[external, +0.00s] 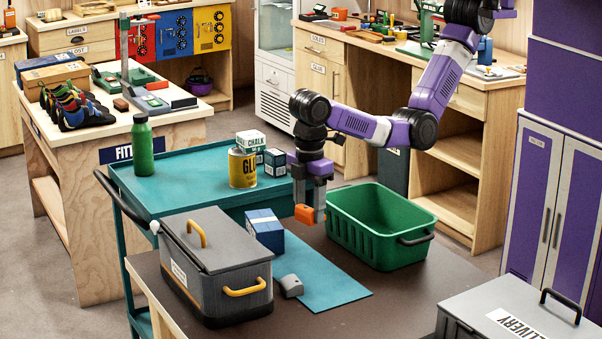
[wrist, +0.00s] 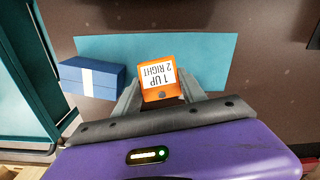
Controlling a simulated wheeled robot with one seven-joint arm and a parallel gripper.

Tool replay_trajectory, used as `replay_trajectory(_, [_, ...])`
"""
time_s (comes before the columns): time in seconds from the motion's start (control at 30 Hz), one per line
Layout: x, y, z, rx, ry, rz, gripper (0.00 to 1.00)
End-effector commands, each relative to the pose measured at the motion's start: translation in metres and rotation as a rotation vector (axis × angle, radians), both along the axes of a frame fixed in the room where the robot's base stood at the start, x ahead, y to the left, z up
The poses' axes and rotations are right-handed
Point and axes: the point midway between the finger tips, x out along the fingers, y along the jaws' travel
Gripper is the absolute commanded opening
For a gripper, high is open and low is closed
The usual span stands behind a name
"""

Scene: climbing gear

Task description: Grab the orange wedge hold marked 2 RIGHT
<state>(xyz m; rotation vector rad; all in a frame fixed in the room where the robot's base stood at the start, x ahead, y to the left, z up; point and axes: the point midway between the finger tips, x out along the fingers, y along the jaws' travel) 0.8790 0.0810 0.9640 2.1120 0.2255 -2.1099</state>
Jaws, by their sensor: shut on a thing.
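The orange wedge hold (wrist: 146,76) is between the fingers of my gripper (wrist: 160,98) in the wrist view. Its white label reads 1 UP and 2 RIGHT, upside down in that view, with a dark round spot below it. My gripper is shut on the hold. In the external view the orange hold (external: 304,214) shows at the fingertips of my gripper (external: 318,208), held above the dark table, between the blue box and the green crate. The fingers hide part of the hold.
The blue box (external: 264,231) stands left of my gripper. The green crate (external: 356,241) is just right. A teal mat (external: 325,285) with a grey hold (external: 291,286) lies in front. A lidded grey bin (external: 215,275) stands at left, a grey delivery case (external: 500,305) front right.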

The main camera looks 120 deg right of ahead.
Motion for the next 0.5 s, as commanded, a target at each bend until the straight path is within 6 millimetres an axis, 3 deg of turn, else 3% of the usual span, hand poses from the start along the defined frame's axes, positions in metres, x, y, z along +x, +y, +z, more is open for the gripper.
replay_trajectory(0.03, [0.0,0.0,0.018,0.001,0.001,0.0,0.07])
replay_trajectory(0.27, [0.0,0.0,0.055,0.0,0.001,0.0,0.07])
replay_trajectory(0.5, [0.007,0.0,0.067,0.0,-0.02,-0.002,0.07])
